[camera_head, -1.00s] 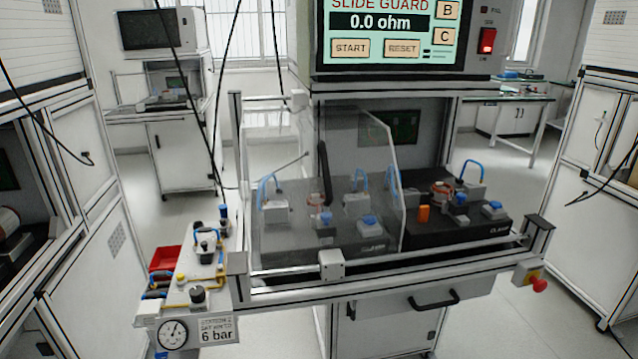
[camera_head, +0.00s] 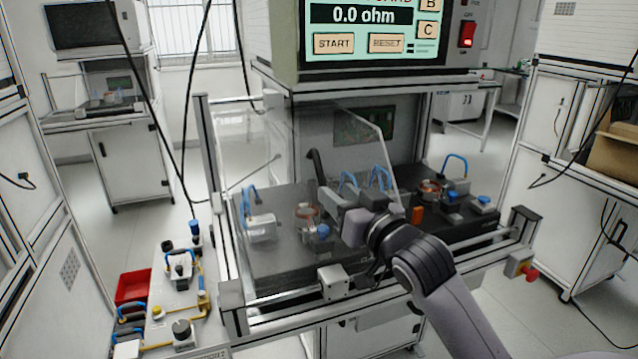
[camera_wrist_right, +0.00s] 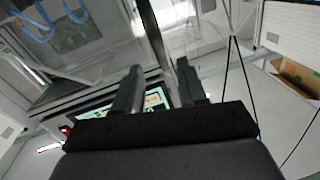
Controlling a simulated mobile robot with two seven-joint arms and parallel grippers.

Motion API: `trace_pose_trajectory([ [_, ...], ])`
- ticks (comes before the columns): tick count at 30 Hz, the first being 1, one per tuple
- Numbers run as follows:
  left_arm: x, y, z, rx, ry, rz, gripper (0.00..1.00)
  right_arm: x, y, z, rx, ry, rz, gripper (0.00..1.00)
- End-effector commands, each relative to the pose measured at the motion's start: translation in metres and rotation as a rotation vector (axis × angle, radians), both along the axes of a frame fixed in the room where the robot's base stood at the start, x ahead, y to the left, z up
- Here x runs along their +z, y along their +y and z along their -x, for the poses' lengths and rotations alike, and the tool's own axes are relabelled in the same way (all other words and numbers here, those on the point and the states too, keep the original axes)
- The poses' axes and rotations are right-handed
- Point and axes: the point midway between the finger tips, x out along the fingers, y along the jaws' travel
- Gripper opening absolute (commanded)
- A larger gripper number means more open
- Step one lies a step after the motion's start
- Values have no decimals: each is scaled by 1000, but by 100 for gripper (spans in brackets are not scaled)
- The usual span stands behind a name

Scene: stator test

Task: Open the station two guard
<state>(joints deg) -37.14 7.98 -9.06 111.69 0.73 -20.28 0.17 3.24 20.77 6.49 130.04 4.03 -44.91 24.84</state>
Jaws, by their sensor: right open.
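The station two guard is a clear panel (camera_head: 345,135) on a front rail, covering the left and middle of the station's black fixture bed. The right part of the bed is uncovered. A black curved handle (camera_head: 316,168) stands upright at the guard. My right gripper (camera_head: 350,218) is in front of the guard, below and right of the handle; its fingertips are hard to make out there. In the right wrist view its two fingers (camera_wrist_right: 158,72) are apart, and a dark bar (camera_wrist_right: 151,35) shows between them, not clearly touching either. My left gripper is not in view.
A rail block (camera_head: 334,282) sits on the front rail. A red emergency button (camera_head: 531,274) is at the right end. An air panel with a red bin (camera_head: 133,286) stands at the left. The screen (camera_head: 370,35) reads 0.0 ohm. Black cables hang at the left.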

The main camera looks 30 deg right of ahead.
Motion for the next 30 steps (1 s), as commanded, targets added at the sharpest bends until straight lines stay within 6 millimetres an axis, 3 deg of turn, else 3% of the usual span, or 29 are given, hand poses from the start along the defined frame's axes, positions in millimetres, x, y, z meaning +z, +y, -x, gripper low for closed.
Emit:
trace_pose_trajectory([
  [10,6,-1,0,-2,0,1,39,0,-3,-42,1,1,1,41],
  [23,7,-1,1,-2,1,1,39,-1,-4,-50,2,1,2,41],
  [27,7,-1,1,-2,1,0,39,-1,-4,-50,2,1,2,0],
  [30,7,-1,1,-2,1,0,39,-1,-4,-50,2,1,2,0],
])
